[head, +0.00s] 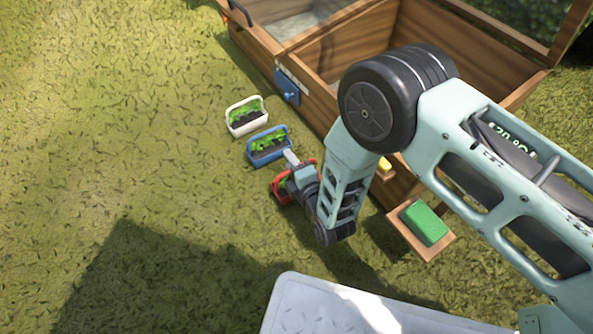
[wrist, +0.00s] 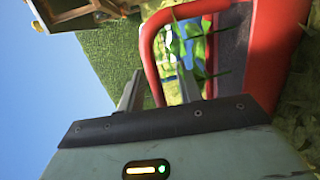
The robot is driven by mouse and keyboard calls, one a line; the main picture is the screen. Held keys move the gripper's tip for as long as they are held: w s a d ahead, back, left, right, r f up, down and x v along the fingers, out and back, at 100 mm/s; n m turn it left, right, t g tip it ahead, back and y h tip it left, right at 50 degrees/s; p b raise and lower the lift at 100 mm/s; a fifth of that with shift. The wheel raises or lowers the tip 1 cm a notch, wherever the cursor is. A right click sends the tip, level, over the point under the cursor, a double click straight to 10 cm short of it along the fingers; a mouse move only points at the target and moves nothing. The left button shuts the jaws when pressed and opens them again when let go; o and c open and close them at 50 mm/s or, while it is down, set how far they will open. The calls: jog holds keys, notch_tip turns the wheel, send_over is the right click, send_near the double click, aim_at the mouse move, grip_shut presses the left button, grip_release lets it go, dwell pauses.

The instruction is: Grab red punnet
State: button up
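The red punnet (head: 278,196) stands on the grass, partly hidden behind my gripper (head: 293,165) in the head view. In the wrist view the red punnet (wrist: 275,50) fills the right side, with green leaves inside. My gripper (wrist: 160,72) is open there, its two grey fingers spread apart. A red bar of the punnet's handle or rim shows between the fingers, nearer the left one. I cannot tell whether either finger touches it.
A blue punnet (head: 286,153) and a white punnet (head: 233,132) with plants stand just beyond. A large wooden crate (head: 345,65) rises to the right. A green block (head: 424,222) lies on a wooden ledge (head: 398,222). The grass on the left is clear.

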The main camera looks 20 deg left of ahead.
grip_shut()
jog(key=shift+r, duration=0.1)
